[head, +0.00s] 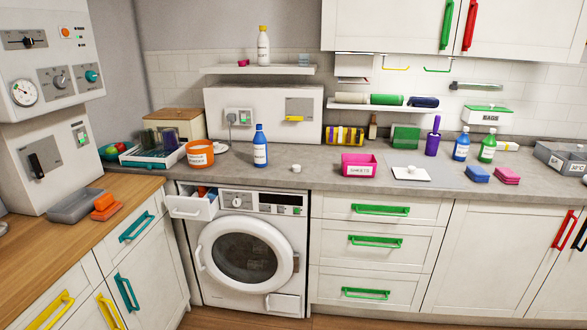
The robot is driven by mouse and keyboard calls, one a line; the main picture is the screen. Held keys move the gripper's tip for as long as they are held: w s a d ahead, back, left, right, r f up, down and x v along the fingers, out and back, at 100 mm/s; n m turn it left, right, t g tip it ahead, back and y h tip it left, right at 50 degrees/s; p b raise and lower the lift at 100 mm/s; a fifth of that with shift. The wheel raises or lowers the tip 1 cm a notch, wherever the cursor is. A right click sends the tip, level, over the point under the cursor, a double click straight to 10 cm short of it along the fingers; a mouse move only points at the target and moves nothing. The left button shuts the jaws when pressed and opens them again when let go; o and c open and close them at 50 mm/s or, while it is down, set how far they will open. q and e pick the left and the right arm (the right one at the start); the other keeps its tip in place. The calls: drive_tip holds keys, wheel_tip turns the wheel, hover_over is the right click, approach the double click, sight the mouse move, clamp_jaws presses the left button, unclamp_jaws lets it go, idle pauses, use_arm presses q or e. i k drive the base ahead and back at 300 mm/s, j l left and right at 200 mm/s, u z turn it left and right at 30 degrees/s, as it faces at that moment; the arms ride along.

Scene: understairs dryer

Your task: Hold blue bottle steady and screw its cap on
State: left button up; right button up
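A blue bottle (260,137) with a white label stands upright on the grey counter above the washing machine. Its top looks blue and narrow, with no white cap visible on it. A small white round piece that looks like a cap (296,168) lies on the counter to the right of the bottle, apart from it. Neither of my grippers shows in the head view.
An orange tub (200,161) stands left of the bottle, and a pink bin (359,172) stands right of the white piece. The washing machine's detergent drawer (190,206) is pulled out below. The counter around the bottle is mostly clear.

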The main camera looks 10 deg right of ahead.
sight(259, 146)
drive_tip(key=i+j, duration=0.15)
drive_tip(key=i, duration=0.35)
drive_tip(key=i+j, duration=0.15)
drive_tip(key=i, duration=0.35)
drive_tip(key=i+j, duration=0.15)
drive_tip(key=i, duration=0.4)
drive_tip(key=i+j, duration=0.15)
drive_tip(key=i, duration=0.35)
drive_tip(key=i+j, duration=0.15)
drive_tip(key=i, duration=0.35)
